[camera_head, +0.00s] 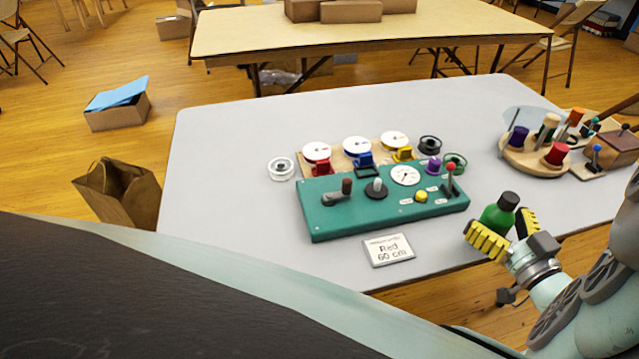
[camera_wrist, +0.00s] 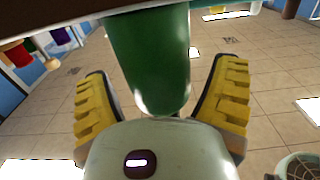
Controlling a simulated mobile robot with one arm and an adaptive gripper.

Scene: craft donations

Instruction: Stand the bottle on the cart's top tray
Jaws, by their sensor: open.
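My gripper (camera_head: 500,225) is open, with one yellow-padded finger on each side of the bottle. In the wrist view, which looks upside down, the bottle (camera_wrist: 150,60) is between the two spread fingers (camera_wrist: 160,85). A gap shows between each finger and its lower part. The cart and its top tray cannot be made out in either view.
A teal control panel (camera_head: 320,225) with spools behind it stands left of my gripper. A card reading "Red 60 cm" (camera_head: 389,250) lies in front of the panel. A round wooden holder (camera_head: 530,161) is beyond the bottle. The table's left side is clear.

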